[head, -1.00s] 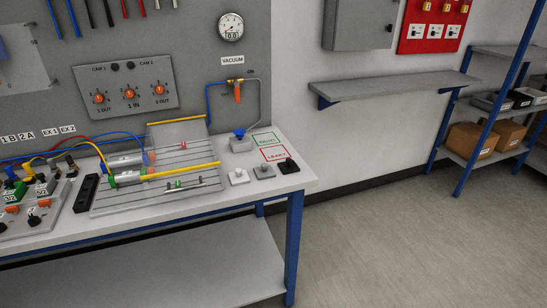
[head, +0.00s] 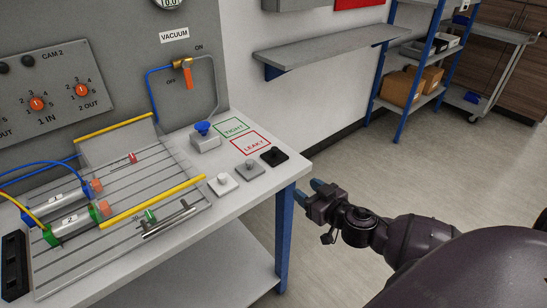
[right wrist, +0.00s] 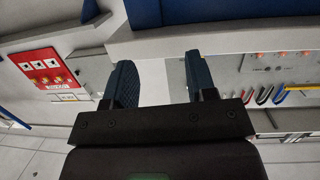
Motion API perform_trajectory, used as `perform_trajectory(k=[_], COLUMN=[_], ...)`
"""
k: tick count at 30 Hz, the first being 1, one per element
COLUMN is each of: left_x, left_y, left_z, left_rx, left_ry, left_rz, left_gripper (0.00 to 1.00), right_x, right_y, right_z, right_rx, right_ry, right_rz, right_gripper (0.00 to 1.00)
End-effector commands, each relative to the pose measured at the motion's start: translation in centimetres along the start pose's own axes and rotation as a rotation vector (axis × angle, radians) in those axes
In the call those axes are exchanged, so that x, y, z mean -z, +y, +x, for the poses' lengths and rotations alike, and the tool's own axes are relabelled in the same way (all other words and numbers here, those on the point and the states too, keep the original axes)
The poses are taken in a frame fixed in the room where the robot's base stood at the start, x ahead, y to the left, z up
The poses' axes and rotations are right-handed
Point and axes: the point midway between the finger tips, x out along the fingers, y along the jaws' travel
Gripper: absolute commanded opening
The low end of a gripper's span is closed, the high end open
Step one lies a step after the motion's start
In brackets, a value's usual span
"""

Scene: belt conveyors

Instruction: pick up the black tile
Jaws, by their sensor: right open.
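The black tile (head: 274,156) lies on the white bench top near its right front corner, with a small knob on top. A grey tile (head: 250,169) and a white tile (head: 223,184) lie in a row to its left. My right gripper (head: 318,191) is open and empty, to the right of the bench's blue leg and apart from the black tile. The right wrist view shows its two blue-padded fingers (right wrist: 155,82) spread with nothing between them. No tile shows in the right wrist view. My left gripper is not in view.
Green TIGHT (head: 234,128) and red LEAKY (head: 250,144) squares mark the bench behind the tiles. A blue-topped vacuum cup unit (head: 204,136) stands to their left. A slotted plate (head: 115,215) carries cylinders. The blue bench leg (head: 284,225) stands beside my gripper. A wall shelf (head: 325,50) lies behind.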

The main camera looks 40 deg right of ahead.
Motion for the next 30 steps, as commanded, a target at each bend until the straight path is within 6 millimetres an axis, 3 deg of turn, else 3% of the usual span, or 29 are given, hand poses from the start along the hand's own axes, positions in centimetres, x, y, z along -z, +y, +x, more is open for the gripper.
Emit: perform_trajectory(k=[3,9,14,24,30], left_x=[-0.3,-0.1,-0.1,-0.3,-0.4], left_y=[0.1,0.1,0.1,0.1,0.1], left_z=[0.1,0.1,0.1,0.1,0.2], left_rx=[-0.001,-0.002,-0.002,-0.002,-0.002], left_ry=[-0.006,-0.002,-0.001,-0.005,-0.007], left_rz=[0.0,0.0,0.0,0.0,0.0], left_gripper=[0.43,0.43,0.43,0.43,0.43], right_x=[2.5,5.0,5.5,6.0,6.0], right_y=[0.8,1.3,1.3,1.0,0.9], right_z=[1.5,2.5,3.5,7.2,8.1], right_rx=[0.029,0.058,0.065,0.065,0.064], right_ry=[0.061,0.115,0.125,0.124,0.123], right_rz=[0.005,0.026,0.03,0.031,0.032], right_gripper=[0.51,0.51,0.51,0.51,0.51])
